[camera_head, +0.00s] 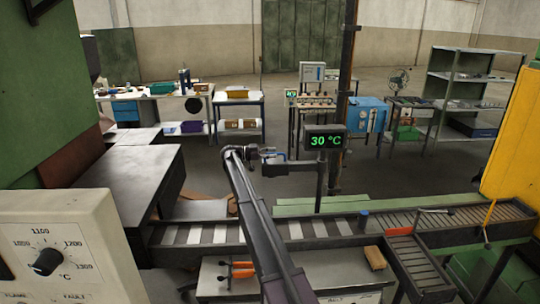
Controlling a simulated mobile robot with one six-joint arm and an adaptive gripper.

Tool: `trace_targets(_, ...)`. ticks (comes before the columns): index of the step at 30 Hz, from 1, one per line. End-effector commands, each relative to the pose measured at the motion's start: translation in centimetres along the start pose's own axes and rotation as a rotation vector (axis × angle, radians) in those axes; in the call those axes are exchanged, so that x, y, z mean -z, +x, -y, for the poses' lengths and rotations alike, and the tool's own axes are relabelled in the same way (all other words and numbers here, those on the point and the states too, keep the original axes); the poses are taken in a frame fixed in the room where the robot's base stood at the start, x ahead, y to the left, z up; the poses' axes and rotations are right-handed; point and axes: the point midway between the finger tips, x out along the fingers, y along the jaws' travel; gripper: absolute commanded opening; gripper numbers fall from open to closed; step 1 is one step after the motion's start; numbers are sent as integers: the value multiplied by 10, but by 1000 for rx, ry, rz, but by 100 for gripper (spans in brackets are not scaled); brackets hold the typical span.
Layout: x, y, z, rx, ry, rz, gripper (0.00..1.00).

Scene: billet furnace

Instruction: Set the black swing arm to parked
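My gripper (272,154) is at the end of my dark arm, beside the post with the green "30 °C" display (325,139). A short dark horizontal bar (300,163) runs left from this post toward my gripper; it looks like the swing arm, but I cannot be sure. The bar's left end is close to or overlapped by my gripper, and I cannot tell whether they touch. My fingers are too small to show whether they are open or shut. No marking for a parked position can be read.
A yellow housing (512,140) stands right.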

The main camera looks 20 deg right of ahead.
Motion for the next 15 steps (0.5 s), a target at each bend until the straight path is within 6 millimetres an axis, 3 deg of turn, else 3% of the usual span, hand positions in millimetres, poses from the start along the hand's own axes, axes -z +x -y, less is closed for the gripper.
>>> trace_targets(15,0,-6,-2,-5,-1,3,53)
